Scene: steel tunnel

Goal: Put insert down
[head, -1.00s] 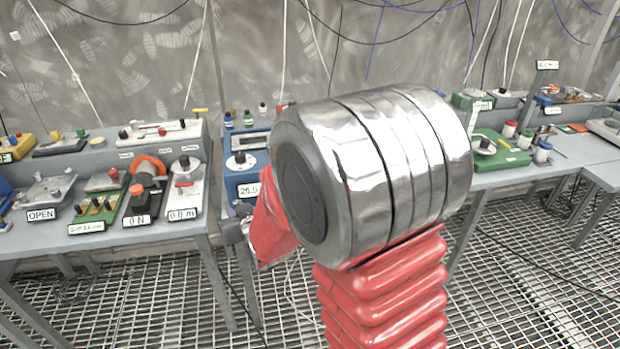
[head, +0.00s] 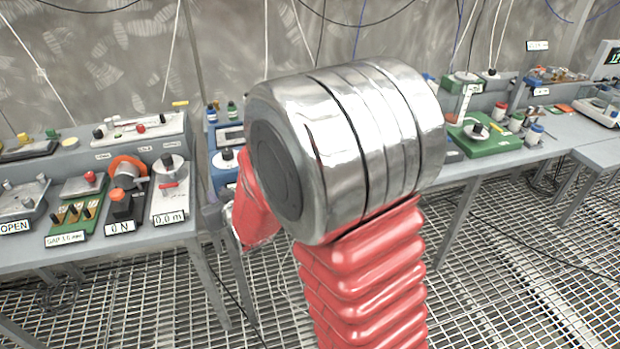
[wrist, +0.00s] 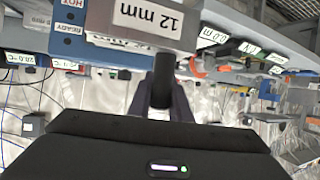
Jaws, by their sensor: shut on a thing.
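In the wrist view, which looks upside down, my gripper (wrist: 160,100) is shut on a short black post. The post joins a grey block with a white "12 mm" label (wrist: 148,18), which I take to be the insert. The block is at the top of the picture, beside a blue device (wrist: 68,42) with "HOT" and "READY" labels. I cannot tell whether block and device touch. In the head view my arm covers the gripper and the insert; part of a blue device (head: 226,134) shows left of the arm.
The left bench (head: 75,255) carries an orange-ringed instrument (head: 128,168), a green gap gauge (head: 72,215) and a grey "OPEN" fixture (head: 22,200). A green device (head: 485,138) stands on the right bench (head: 450,172). Cables hang along the wall.

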